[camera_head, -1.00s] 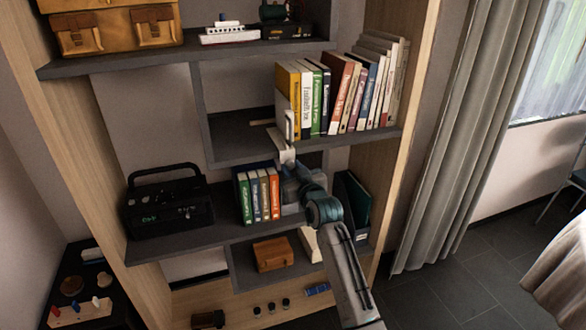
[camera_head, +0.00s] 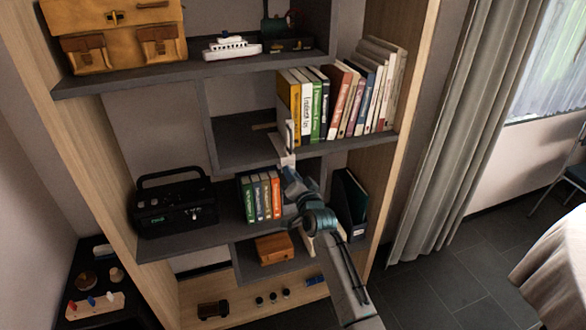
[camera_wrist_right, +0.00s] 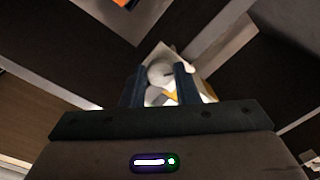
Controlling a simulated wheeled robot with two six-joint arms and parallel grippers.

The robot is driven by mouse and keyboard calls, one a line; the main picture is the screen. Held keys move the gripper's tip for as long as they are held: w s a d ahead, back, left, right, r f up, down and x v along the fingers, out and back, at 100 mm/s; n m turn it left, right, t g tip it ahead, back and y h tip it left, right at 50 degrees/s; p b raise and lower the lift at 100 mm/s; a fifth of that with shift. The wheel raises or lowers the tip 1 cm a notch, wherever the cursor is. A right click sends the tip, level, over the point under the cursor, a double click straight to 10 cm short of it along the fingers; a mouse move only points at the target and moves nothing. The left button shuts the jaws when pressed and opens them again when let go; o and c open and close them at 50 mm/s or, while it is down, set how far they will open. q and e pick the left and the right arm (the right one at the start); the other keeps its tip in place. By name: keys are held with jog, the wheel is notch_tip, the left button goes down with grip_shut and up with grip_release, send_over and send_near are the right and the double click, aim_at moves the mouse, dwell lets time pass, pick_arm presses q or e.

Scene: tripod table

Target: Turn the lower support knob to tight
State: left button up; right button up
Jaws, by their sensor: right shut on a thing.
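A pale round knob (camera_wrist_right: 158,74) with a short dark mark shows between my right gripper's fingers in the right wrist view. My right gripper (camera_wrist_right: 161,84) is shut on it, with one dark finger on each side. In the head view, my right gripper (camera_head: 287,171) is at a small white bracket (camera_head: 287,159) below the middle shelf's upper board. The knob itself is hidden there behind the gripper and bracket. I cannot read the knob's setting. My left gripper is not in view.
Books (camera_head: 341,98) stand on the shelf just above and right of the gripper. Small books (camera_head: 260,197) stand close to its left on the lower shelf. A black radio (camera_head: 174,206) sits farther left. Shelf boards lie close above and below my arm.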

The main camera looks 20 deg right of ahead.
jog(key=shift+m+h+p, duration=0.4)
jog(key=shift+m+p, duration=2.5)
jog(key=shift+m, duration=2.9)
jog(key=o, duration=1)
jog(key=s+p, duration=0.2)
jog(key=s, duration=0.8)
jog(key=shift+s+f, duration=0.25)
jog(key=shift+s, duration=0.1)
